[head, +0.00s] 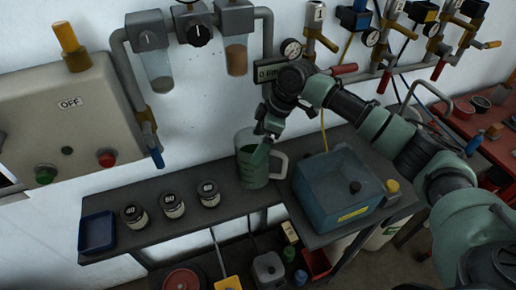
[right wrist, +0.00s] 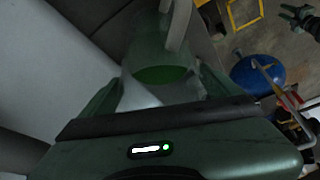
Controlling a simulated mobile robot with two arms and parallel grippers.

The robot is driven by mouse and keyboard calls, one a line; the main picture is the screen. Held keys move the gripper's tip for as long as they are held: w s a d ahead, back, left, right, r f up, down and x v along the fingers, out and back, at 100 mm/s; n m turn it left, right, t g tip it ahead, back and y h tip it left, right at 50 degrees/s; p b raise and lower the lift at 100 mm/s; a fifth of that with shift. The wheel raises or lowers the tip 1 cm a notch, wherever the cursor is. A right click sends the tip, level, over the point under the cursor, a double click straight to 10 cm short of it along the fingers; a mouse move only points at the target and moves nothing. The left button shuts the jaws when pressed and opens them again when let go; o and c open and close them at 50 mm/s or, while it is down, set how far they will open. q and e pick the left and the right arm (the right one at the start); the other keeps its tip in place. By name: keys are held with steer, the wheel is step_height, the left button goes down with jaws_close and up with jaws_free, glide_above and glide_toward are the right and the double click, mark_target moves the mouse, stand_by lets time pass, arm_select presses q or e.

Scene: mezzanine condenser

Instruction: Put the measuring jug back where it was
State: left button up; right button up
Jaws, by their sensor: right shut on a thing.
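The measuring jug (head: 250,172) is a clear, greenish vessel with a handle on its right side. It is upright at the right part of the narrow dark shelf, left of the blue box. I cannot tell whether its base touches the shelf. My right gripper (head: 262,150) reaches down from the upper right and is shut on the jug at its upper part. In the right wrist view the jug (right wrist: 160,76) sits between the two fingers, with a green patch inside. My left gripper (right wrist: 289,14) seems to show small and open at that view's top right corner.
Several lidded jars (head: 172,205) and a blue tray (head: 97,232) stand on the dark shelf (head: 110,193) to the left. The blue box (head: 335,188) stands close on the jug's right. Pipes, a filter bowl (head: 236,57) and a gauge are on the wall above.

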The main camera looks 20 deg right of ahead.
steer(key=f, duration=0.1)
steer(key=f+p, duration=0.2)
steer(key=shift+w+f, duration=0.25)
steer(key=shift+f, duration=0.15)
steer(key=o, duration=1.8)
steer(key=shift+s+f, duration=0.1)
steer(key=shift+f, duration=0.15)
steer(key=shift+c, duration=0.2)
steer(key=b+v, duration=0.2)
steer(key=v, duration=0.5)
steer(key=shift+r+b, duration=0.3)
steer(key=shift+r, duration=0.1)
steer(key=shift+s, duration=0.1)
